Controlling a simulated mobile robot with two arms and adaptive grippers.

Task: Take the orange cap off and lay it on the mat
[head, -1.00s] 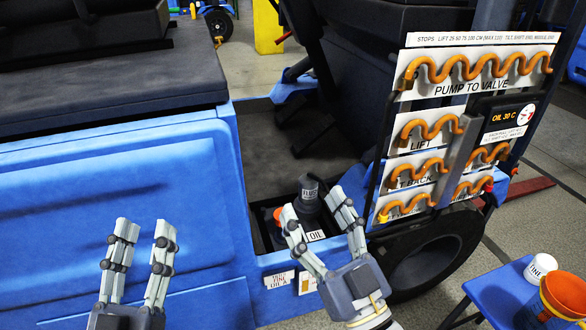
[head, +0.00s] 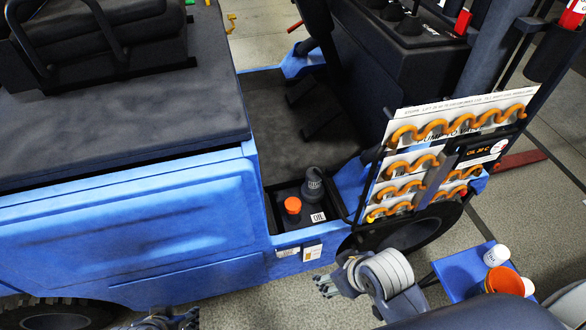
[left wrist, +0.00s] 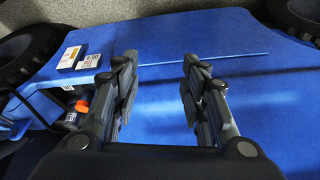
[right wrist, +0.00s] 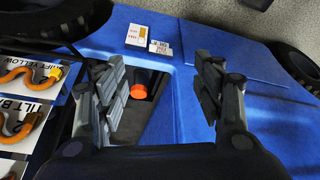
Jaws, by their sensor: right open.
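The orange cap (head: 292,205) sits on a dark container in a recess of the blue truck body, beside a dark grey bottle (head: 314,186). In the right wrist view the cap (right wrist: 138,91) shows between my fingers, farther off and untouched. My right gripper (head: 324,287) is low and right of the recess, open and empty. My left gripper (head: 190,318) is at the bottom edge; in the left wrist view its fingers (left wrist: 156,75) are apart with nothing between them. The cap also shows there (left wrist: 82,106), left of them. The dark grey cab floor (head: 270,120) may be the mat.
A panel with orange hoses (head: 440,160) stands just right of the recess. Labels (head: 312,252) are on the blue edge below. A blue stool (head: 455,272) at right carries an orange container (head: 502,281) and white pots. Open floor lies below the truck.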

